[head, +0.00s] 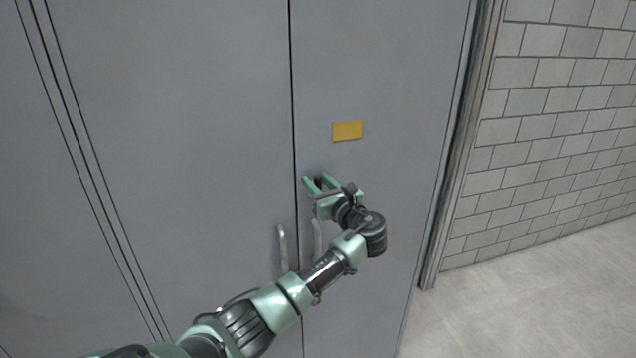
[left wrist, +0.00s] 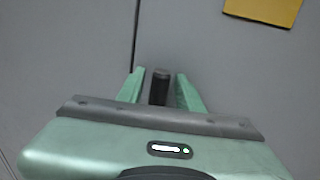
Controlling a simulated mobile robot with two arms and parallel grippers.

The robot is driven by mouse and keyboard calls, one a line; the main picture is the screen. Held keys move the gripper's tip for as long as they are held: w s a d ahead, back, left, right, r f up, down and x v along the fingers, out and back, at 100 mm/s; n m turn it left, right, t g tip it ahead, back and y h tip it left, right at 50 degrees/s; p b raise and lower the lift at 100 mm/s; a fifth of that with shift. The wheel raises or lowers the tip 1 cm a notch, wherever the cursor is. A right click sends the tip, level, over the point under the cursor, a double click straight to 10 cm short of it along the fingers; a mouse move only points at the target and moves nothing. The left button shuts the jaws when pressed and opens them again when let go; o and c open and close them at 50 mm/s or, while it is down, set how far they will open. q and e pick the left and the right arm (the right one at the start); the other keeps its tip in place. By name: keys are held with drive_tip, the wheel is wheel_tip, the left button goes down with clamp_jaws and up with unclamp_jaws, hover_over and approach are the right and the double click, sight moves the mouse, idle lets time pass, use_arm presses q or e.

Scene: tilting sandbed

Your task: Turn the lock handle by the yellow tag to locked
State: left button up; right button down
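The yellow tag (head: 348,131) is on the right grey cabinet door, and it also shows at the top right of the left wrist view (left wrist: 265,8). Below it, my left gripper (head: 320,182) is at the door near the centre seam. In the left wrist view, a short dark lock handle (left wrist: 160,87) stands between the two green fingers of my left gripper (left wrist: 159,88). The fingers are apart, with a gap on each side of the handle. In the head view the handle is mostly hidden by the gripper. My right gripper is not in view.
Two grey pull handles stand on either side of the door seam below the gripper, the left one (head: 283,247) and the right one (head: 317,238); my arm passes close to them. A block wall (head: 560,120) and bare floor (head: 520,300) are at the right.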

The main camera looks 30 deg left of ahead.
use_arm(q)
clamp_jaws()
drive_tip(key=n, duration=0.1)
drive_tip(key=n+h, duration=0.1)
drive_tip(key=n, duration=0.1)
drive_tip(key=shift+s+a+n, duration=0.15)
drive_tip(key=shift+s+n, duration=0.15)
drive_tip(key=n+h+b, duration=0.1)
drive_tip(key=n, duration=0.3)
drive_tip(key=f+n+t+b, duration=0.1)
drive_tip(key=n, duration=0.3)
drive_tip(key=s+a+f+n+h+b, duration=0.1)
drive_tip(key=n+b, duration=0.1)
drive_tip(key=n, duration=0.2)
drive_tip(key=shift+h, duration=0.3)
drive_tip(key=shift+t, duration=0.3)
drive_tip(key=shift+o, duration=1.4)
unclamp_jaws()
